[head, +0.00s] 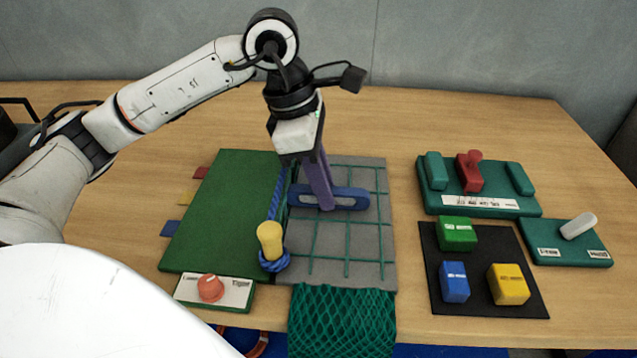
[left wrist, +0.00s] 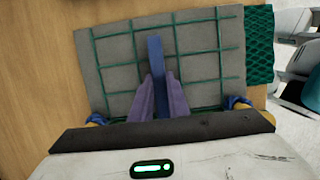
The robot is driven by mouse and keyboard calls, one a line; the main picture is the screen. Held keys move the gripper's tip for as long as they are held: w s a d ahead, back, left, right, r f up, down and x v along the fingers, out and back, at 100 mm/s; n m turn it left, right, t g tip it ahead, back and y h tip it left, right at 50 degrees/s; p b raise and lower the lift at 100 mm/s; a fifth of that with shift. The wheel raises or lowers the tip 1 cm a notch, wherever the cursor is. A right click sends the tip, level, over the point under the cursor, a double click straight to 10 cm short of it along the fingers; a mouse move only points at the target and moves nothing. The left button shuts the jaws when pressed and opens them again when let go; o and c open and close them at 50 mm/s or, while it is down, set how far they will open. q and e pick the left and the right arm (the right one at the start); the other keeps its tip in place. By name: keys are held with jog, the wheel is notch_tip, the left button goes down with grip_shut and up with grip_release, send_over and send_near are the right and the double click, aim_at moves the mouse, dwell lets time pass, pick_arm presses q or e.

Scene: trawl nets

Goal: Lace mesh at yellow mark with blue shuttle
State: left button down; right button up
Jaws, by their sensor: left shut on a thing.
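My left gripper (head: 320,200) points down over the mesh and is shut on the blue shuttle (head: 349,199). The shuttle lies level across the upper part of the green mesh (head: 347,240) on a grey board; I cannot tell if it touches. In the left wrist view the purple fingers (left wrist: 155,108) pinch the blue shuttle (left wrist: 155,60). Blue twine (head: 280,195) runs from near the gripper down to a yellow post (head: 270,239) with blue coils at its base. My right gripper is not in view.
A green mat (head: 225,205) lies left of the mesh. A red button (head: 210,288) is on a panel in front. At right are a green rack (head: 480,207), a black mat (head: 512,300) with green, blue and yellow blocks, and a switch panel (head: 568,257). Netting (head: 342,320) hangs in front.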

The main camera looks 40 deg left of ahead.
pick_arm(q)
jog(key=shift+w+d+r, duration=0.1)
jog(key=shift+w+d, duration=0.35)
jog(key=shift+d, duration=0.35)
notch_tip(320, 180, up, 8)
jog(key=p, duration=0.6)
jog(key=shift+r, duration=0.1)
